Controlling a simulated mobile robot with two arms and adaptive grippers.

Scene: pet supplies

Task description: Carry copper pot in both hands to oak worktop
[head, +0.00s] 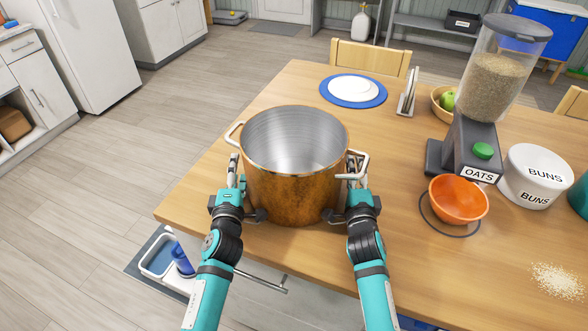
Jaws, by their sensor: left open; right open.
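The copper pot (290,190) is large and open, with a brown-copper outside and a bare silver inside that looks empty. It stands upright near the front left part of a wooden-topped table (235,115). It has a pale loop handle on the left (234,134) and another on the right (357,165). My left gripper (240,188) is open at the pot's left side, below the left handle. My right gripper (351,190) is open at the right side, close under the right handle. Whether the fingers touch the pot is hard to tell.
Right of the pot are an orange bowl (458,200), an oats dispenser (480,110) and a white buns tub (536,177). A blue-rimmed plate (352,90) lies behind. Spilled grains (558,281) lie front right. Chairs (370,58) stand behind the table; the floor to the left is mostly clear.

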